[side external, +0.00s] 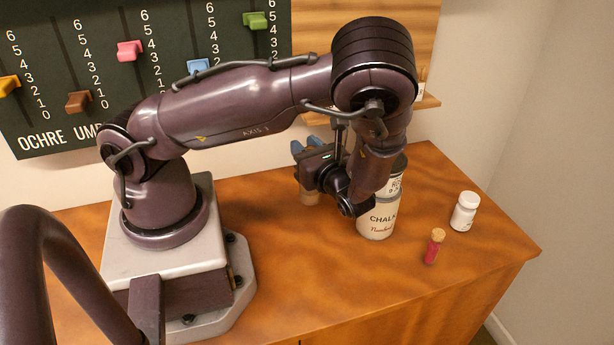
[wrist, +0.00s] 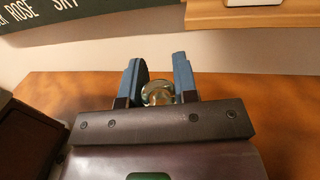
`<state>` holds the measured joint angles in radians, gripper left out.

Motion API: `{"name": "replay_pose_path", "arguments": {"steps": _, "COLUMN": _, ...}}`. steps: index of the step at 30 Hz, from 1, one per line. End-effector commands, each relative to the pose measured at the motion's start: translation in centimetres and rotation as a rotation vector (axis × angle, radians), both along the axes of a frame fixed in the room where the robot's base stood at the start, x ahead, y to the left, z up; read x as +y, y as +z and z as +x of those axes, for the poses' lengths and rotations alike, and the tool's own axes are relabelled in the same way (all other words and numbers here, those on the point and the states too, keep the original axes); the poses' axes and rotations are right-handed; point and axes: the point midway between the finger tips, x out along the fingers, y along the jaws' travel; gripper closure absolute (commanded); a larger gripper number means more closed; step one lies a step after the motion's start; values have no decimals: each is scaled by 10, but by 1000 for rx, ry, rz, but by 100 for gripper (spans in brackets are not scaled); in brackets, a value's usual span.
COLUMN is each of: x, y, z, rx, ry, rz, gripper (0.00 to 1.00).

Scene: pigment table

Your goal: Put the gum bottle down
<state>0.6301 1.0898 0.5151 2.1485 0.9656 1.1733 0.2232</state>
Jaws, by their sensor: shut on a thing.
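My gripper (wrist: 158,85) has blue fingers and is shut on a small glass bottle (wrist: 157,94), which I take to be the gum bottle. In the wrist view its round, clear, slightly yellowish top shows between the two fingers. In the side view my gripper (side external: 308,148) points toward the back wall, behind my wrist.
A white chalk tin (side external: 377,222) stands close to the right of my wrist, partly hidden by it. A corked red vial (side external: 433,247) and a white-capped bottle (side external: 464,212) stand farther right. A slider board (side external: 110,60) and a wooden shelf (side external: 428,102) are on the wall. The front middle table is clear.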

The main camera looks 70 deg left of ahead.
Motion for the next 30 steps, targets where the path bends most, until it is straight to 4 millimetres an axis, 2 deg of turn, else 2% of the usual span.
{"name": "replay_pose_path", "arguments": {"steps": 9, "x": 0, "y": -37, "z": 0, "rx": 0, "ry": 0, "rz": 1, "gripper": 100}}
{"name": "replay_pose_path", "arguments": {"steps": 22, "x": 0, "y": -44, "z": 0, "rx": -1, "ry": 1, "rz": 0, "gripper": 100}}
{"name": "replay_pose_path", "arguments": {"steps": 23, "x": 0, "y": -45, "z": 0, "rx": -1, "ry": 0, "rz": -1, "gripper": 70}}
{"name": "replay_pose_path", "arguments": {"steps": 26, "x": 0, "y": -44, "z": 0, "rx": -1, "ry": 0, "rz": -1, "gripper": 47}}
{"name": "replay_pose_path", "arguments": {"steps": 30, "x": 0, "y": -44, "z": 0, "rx": -1, "ry": 1, "rz": -1, "gripper": 47}}
